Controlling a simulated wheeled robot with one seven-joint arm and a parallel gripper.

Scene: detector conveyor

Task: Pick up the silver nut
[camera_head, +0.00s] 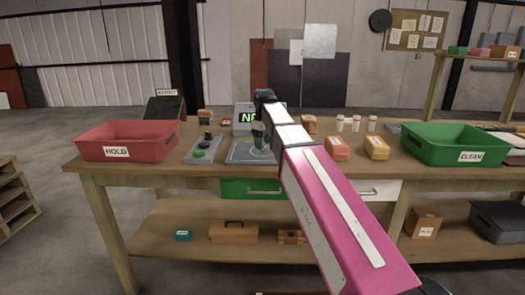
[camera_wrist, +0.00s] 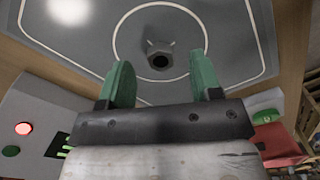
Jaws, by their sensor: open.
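The silver nut (camera_wrist: 160,46) looks dark grey in the wrist view, with a dark round hole. It sits inside the white circle on a grey plate (camera_wrist: 95,52). The plate also shows on the workbench in the head view (camera_head: 236,157), where I cannot make out the nut behind my gripper. My gripper (camera_wrist: 161,75) has two green fingers, spread apart with nothing between them. In the wrist view the nut lies just beyond the fingertips, roughly centred between them. In the head view my gripper (camera_head: 261,141) points down over the plate.
Left of the plate stands a control box (camera_head: 203,147) with a green button. A display (camera_head: 246,118) is behind it. A red HOLD bin (camera_head: 118,152) is at the left, a green CLEAN bin (camera_head: 482,156) at the right. Orange (camera_head: 337,154) and yellow (camera_head: 376,154) boxes stand right of my arm.

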